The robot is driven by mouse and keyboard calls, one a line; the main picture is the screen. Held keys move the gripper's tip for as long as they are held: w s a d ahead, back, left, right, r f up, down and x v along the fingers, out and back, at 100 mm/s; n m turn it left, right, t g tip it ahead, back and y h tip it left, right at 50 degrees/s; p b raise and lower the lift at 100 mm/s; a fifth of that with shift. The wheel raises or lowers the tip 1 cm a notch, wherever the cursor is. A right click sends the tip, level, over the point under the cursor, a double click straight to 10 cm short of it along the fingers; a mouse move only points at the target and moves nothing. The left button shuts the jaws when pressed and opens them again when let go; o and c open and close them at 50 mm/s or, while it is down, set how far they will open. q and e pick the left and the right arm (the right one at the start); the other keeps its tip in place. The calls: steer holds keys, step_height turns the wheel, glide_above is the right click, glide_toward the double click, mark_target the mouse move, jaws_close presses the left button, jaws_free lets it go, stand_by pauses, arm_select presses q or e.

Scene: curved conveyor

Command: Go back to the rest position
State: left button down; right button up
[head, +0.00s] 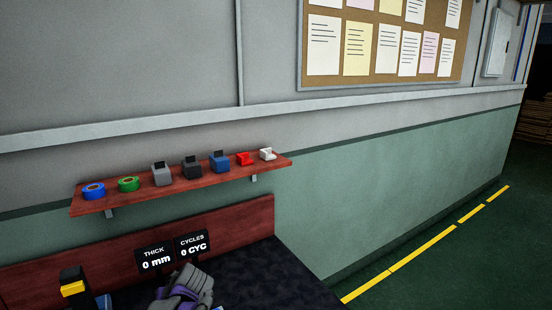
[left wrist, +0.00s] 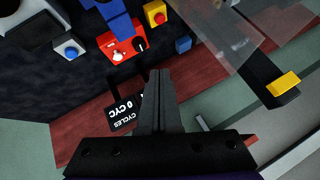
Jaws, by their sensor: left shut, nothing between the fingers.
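My left gripper (left wrist: 158,75) points away from the camera in the left wrist view. Its two dark fingers are together with nothing between them. It is over the dark bench top (left wrist: 75,88), near the red-brown back board (left wrist: 75,130) and the CYCLES display (left wrist: 122,113). In the head view a grey and purple shape shows at the bottom, in front of the displays; I cannot tell its parts clearly, and no fingertips can be made out there. My right gripper is in neither view.
A red control box (left wrist: 118,48), a yellow box with a red button (left wrist: 155,13) and a clear panel (left wrist: 215,30) are near the fingers. A wall shelf (head: 200,178) holds tape rolls and small dispensers. Green floor (head: 450,255) at right is clear.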

arm_select(q)
steer(key=s+d+f+m+h+b, duration=0.1)
steer(key=s+d+f, duration=0.3)
steer(key=s, duration=0.5)
steer(key=s+d+f+m+h+b, duration=0.1)
steer(key=s+d+f+h+b, duration=0.1)
steer(key=s, duration=0.7)
steer(key=s+d+f+m+h+b, duration=0.2)
steer(key=s+d+f+h, duration=0.2)
steer(key=s+f, duration=0.3)
steer(key=s+d, duration=0.1)
steer(key=s, duration=0.1)
steer(key=shift+s+d+t, duration=0.35)
steer(key=shift+s+t, duration=0.05)
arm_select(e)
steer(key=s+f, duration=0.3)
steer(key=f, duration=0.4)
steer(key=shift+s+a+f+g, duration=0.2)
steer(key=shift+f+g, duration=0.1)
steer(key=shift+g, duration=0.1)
arm_select(q)
steer(key=shift+a, duration=0.1)
